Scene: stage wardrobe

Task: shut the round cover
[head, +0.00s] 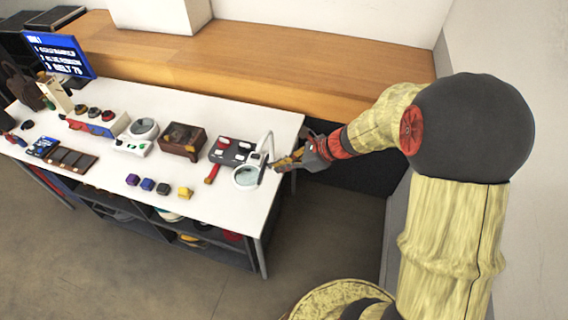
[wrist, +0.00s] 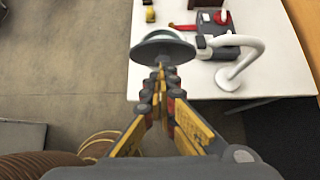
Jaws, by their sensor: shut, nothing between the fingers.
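A white magnifier lamp with a pale greenish round lens (head: 246,178) and a bent white arm (head: 266,142) stands at the right end of the white table. In the wrist view its arm (wrist: 250,52) curves in from the right. The round cover (wrist: 162,49) appears there as a dark grey disc just beyond my fingertips, with the pale lens rim behind it. It looks tilted away from the lens; how far is hard to tell. My gripper (wrist: 160,70) is shut and empty, its tips at or very near the disc's near edge; contact is unclear. It also shows in the head view (head: 276,164).
Several small cubes (head: 147,184) lie near the front edge. A wooden box (head: 182,139) and a white round device (head: 143,129) stand further left. A wooden bench (head: 300,62) runs behind.

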